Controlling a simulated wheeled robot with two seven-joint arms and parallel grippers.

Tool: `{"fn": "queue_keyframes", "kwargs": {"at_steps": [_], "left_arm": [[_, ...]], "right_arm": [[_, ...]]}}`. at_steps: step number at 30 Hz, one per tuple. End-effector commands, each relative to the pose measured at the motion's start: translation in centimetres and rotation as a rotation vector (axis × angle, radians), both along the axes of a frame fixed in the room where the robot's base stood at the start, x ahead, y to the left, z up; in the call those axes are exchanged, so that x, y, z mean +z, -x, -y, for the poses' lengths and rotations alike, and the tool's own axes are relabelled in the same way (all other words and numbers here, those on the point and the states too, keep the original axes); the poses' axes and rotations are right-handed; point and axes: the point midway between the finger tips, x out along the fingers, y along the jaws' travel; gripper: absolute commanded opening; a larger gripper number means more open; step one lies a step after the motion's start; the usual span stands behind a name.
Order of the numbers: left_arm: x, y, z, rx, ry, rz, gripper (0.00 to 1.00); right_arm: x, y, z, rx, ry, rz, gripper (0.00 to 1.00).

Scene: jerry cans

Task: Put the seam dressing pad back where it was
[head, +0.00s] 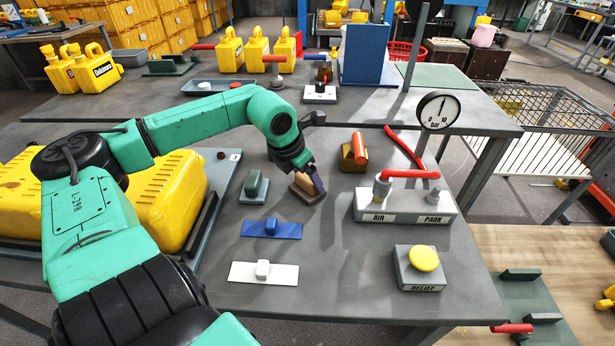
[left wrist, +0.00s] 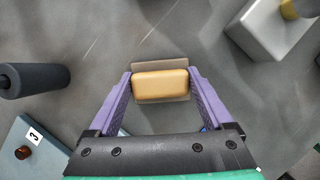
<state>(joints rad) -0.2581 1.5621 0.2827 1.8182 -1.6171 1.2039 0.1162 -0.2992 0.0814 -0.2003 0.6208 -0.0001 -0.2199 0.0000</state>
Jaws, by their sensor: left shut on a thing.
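My left gripper (head: 314,178) is shut on a small tan block with a flat brownish base, which I take to be the seam dressing pad (head: 303,188). In the left wrist view, the pad (left wrist: 161,85) sits between the purple fingertips of the left gripper (left wrist: 160,88), with one finger at each end. The pad is at the grey table top or just above it; I cannot tell whether it touches. In the head view the gripper partly covers it. My right gripper is not in view.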

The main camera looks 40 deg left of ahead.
Motion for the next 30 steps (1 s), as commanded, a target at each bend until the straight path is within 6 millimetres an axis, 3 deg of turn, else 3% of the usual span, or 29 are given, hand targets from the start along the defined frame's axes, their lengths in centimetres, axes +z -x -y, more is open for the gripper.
{"fn": "queue_keyframes", "kwargs": {"at_steps": [1, 2, 3, 10, 14, 21, 25, 30], "left_arm": [[-0.4, 0.0, 0.0, 0.000, 0.000, 0.000, 0.32], [-0.2, 0.0, 0.0, 0.000, 0.000, 0.000, 0.96], [-0.2, 0.0, 0.0, 0.000, 0.000, 0.000, 1.00], [0.0, 0.0, 0.0, 0.000, 0.000, -0.001, 1.00], [1.0, 0.2, 0.0, 0.000, 0.002, 0.000, 1.00], [4.1, 1.1, -0.1, 0.002, 0.007, 0.002, 1.00], [7.1, 2.4, -0.3, 0.003, 0.005, -0.001, 1.00], [10.2, 3.9, -0.5, 0.001, 0.001, 0.001, 1.00]], "right_arm": [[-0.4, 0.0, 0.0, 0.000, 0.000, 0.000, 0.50], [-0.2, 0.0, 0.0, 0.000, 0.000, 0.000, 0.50], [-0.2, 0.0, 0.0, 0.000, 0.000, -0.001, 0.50], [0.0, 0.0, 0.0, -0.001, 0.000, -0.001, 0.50], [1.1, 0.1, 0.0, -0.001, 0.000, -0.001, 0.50], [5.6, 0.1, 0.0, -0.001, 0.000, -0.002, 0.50], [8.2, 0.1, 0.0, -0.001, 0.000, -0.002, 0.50], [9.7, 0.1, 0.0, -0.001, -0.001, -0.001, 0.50]]}}
